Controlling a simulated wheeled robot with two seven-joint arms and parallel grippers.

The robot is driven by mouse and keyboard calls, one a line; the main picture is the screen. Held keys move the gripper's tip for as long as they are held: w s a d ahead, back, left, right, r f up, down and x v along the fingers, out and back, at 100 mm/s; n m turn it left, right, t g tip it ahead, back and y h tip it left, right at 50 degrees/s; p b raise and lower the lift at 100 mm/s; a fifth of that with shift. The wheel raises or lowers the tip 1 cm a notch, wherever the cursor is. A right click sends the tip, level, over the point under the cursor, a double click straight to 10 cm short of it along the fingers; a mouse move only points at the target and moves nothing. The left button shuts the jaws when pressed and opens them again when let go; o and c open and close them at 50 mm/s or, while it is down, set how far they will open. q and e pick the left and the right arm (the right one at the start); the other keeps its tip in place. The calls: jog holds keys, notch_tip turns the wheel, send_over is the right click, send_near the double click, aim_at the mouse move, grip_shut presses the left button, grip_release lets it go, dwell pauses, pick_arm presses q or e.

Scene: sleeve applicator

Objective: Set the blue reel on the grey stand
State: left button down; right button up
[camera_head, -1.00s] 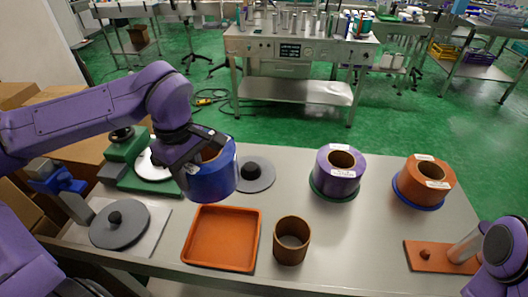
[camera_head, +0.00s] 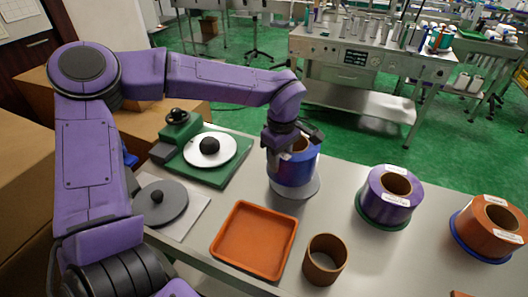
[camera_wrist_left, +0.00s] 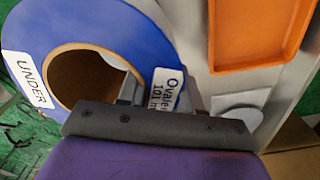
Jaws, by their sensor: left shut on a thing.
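The blue reel (camera_head: 291,170) stands upright over the round grey stand (camera_head: 296,190), whose rim shows below it; the stand's dark knob is hidden. I cannot tell whether the reel rests on the stand or hovers just above it. My left gripper (camera_head: 296,138) is shut on the reel's upper rim. In the left wrist view the blue reel (camera_wrist_left: 95,25) shows its brown core and two white labels, with the gripper (camera_wrist_left: 150,100) across its wall. My right gripper is out of view.
An orange tray (camera_head: 254,240) and a brown cup (camera_head: 324,260) are in front. A purple reel (camera_head: 388,198) and an orange reel (camera_head: 489,228) stand at right. A green device with a white disc (camera_head: 209,149) and a grey disc (camera_head: 159,205) are at left.

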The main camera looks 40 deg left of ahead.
pick_arm(q)
jog(key=shift+w+d+f, duration=0.1)
jog(key=shift+w+f, duration=0.35)
jog(key=shift+f, duration=0.5)
jog(key=shift+w+d+f, duration=0.1)
jog(key=shift+w+f, duration=0.3)
jog(key=shift+f, duration=0.5)
jog(key=shift+w+d+f, duration=0.1)
jog(key=shift+w+f, duration=0.35)
jog(key=shift+f, duration=0.5)
jog(key=shift+f, duration=0.1)
jog(key=c, duration=0.8)
grip_release()
jog(key=shift+s+f, duration=0.1)
jog(key=shift+s, duration=0.05)
jog(key=shift+o, duration=0.2)
notch_tip(320, 180, up, 12)
jog(key=shift+r, duration=0.2)
